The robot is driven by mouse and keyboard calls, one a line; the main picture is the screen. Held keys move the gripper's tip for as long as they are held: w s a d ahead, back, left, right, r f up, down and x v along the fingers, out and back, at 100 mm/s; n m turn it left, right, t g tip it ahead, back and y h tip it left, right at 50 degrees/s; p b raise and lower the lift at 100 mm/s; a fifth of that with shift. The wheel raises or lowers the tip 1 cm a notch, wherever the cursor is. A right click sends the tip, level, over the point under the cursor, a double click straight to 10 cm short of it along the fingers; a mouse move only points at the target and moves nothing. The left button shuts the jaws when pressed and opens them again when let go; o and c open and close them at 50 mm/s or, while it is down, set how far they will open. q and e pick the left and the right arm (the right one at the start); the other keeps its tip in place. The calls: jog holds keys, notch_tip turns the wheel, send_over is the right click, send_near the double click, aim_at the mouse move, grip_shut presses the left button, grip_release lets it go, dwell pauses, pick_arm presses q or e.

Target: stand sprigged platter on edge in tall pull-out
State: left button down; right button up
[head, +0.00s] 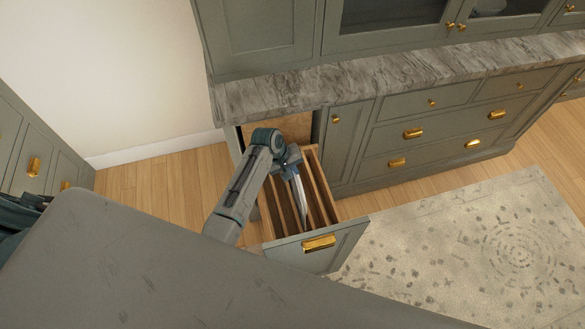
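The tall pull-out (358,232) is open, with upright wooden dividers making narrow slots inside. A pale, thin plate-like thing, seemingly the sprigged platter (301,200), stands on edge between the dividers. I see it nearly edge-on, so no sprig pattern can be made out. My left gripper (291,168) is over the pull-out, at the upper far end of the platter. Its fingers are small and partly hidden by the wrist, so I cannot tell whether they grip the rim. My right gripper is not in view.
A marble counter (400,82) runs above the green-grey cabinets with brass handles. A grey surface (190,270) fills the near foreground. A patterned rug (470,250) lies right of the pull-out. Wooden floor (150,190) is clear to the left.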

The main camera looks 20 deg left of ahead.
pick_arm(q)
jog(key=shift+w+f+b, duration=0.1)
jog(key=shift+f+b, duration=0.5)
jog(key=shift+f, duration=0.6)
jog(key=c, duration=1.6)
grip_release()
jog(key=shift+o, duration=0.2)
jog(key=b+v, duration=0.2)
jog(key=v, duration=0.9)
jog(key=shift+f, duration=0.1)
